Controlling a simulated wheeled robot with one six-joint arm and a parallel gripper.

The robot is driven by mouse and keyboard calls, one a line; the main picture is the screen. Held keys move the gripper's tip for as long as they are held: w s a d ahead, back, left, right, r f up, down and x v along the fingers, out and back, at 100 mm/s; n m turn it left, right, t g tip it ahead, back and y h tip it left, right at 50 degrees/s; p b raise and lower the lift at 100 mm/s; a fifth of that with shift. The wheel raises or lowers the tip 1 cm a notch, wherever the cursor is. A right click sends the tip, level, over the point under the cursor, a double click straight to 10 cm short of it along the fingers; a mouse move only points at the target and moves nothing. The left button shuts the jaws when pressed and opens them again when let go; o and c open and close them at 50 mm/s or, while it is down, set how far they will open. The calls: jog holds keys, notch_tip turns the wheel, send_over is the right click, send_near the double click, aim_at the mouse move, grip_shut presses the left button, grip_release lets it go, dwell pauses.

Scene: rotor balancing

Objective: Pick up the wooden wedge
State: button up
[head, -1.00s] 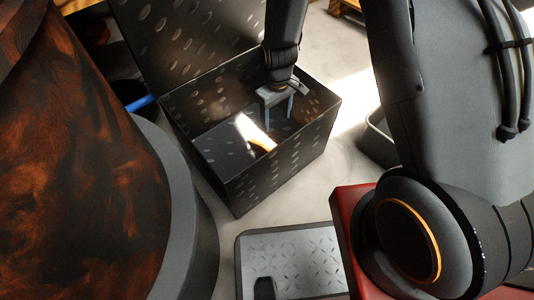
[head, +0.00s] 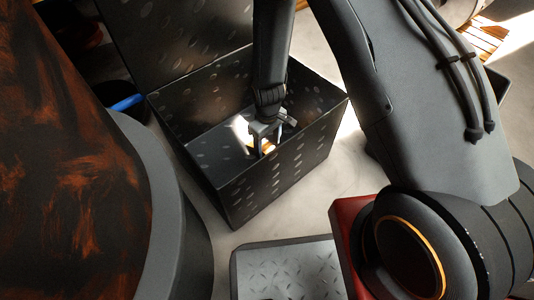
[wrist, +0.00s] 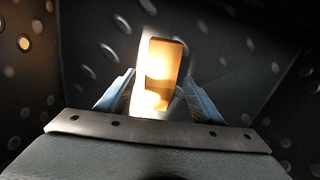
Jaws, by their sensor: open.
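The wooden wedge (wrist: 162,72) lies inside a dark, open-topped box with a pattern of oval marks (head: 285,165). In the wrist view the wedge is a bright, sunlit tan block between my open fingers, with a gap on each side. My gripper (wrist: 153,92) is open and points down into the box. In the head view my gripper (head: 266,148) is low inside the box and covers part of the wedge (head: 267,147). Whether the fingers touch it cannot be seen.
The box walls (head: 190,147) rise around my gripper on all sides, with the raised lid (head: 170,40) at the back. A grey textured plate (head: 290,270) lies in front of the box. A large rust-brown rounded body (head: 75,180) stands at the left. Pale floor shows between them.

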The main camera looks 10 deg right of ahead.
aim_at(267, 148)
notch_tip(267, 148, down, 4)
jog(key=shift+a+r+b, duration=0.1)
jog(key=shift+r+b, duration=0.15)
jog(key=shift+b, duration=0.75)
jog(key=shift+r, duration=0.1)
jog(key=c, duration=1.2)
